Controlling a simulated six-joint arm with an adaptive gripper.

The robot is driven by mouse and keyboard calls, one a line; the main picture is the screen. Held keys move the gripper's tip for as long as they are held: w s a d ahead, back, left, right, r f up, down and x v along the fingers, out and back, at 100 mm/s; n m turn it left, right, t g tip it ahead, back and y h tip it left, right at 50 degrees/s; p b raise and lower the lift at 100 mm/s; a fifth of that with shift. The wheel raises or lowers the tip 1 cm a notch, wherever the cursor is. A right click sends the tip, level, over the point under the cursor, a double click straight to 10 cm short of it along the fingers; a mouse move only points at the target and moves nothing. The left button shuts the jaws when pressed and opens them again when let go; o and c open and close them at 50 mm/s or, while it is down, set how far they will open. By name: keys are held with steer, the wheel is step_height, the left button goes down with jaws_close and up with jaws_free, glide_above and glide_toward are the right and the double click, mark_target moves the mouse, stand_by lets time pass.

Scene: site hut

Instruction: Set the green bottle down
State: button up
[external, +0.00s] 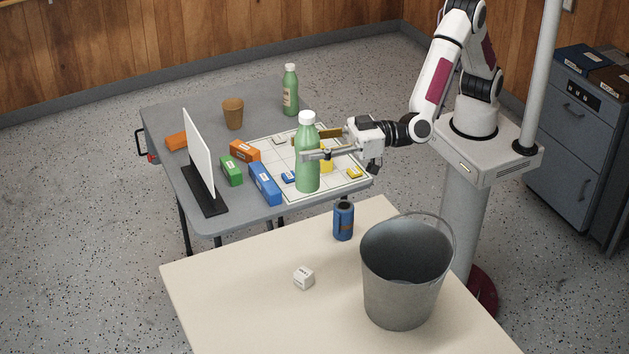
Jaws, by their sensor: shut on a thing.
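A green bottle with a white cap (307,165) is upright between the fingers of my gripper (318,145), which is shut on it. It appears in front of the gridded white mat (355,183) on the grey table; I cannot tell whether its base touches anything. A second green bottle (290,92), with a white cap and a pale label, stands upright at the back of the grey table, apart from my gripper. The held bottle and my gripper hide part of the mat and part of a yellow thing (327,160).
On the grey table (190,110) are a brown cup (233,114), a white upright panel (198,152) and orange, green and blue blocks (265,184). The nearer cream table (230,300) holds a blue can (343,221), a white cube (304,278) and a metal bucket (400,290).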

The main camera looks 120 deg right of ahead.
steer(key=w+d+f+n+g+y, duration=0.1)
steer(key=w+d+f+n+y, duration=0.45)
steer(key=d+f+y, duration=0.4)
step_height(320, 180, down, 10)
steer(key=d, duration=0.1)
steer(key=shift+s+d+r+n, duration=0.15)
steer(key=shift+s+r+n, duration=0.15)
steer(key=shift+n, duration=0.15)
stand_by(0.9)
steer(key=shift+f, duration=0.2)
steer(key=shift+f, duration=3)
steer(key=shift+f, duration=0.1)
steer(key=shift+f, duration=1.75)
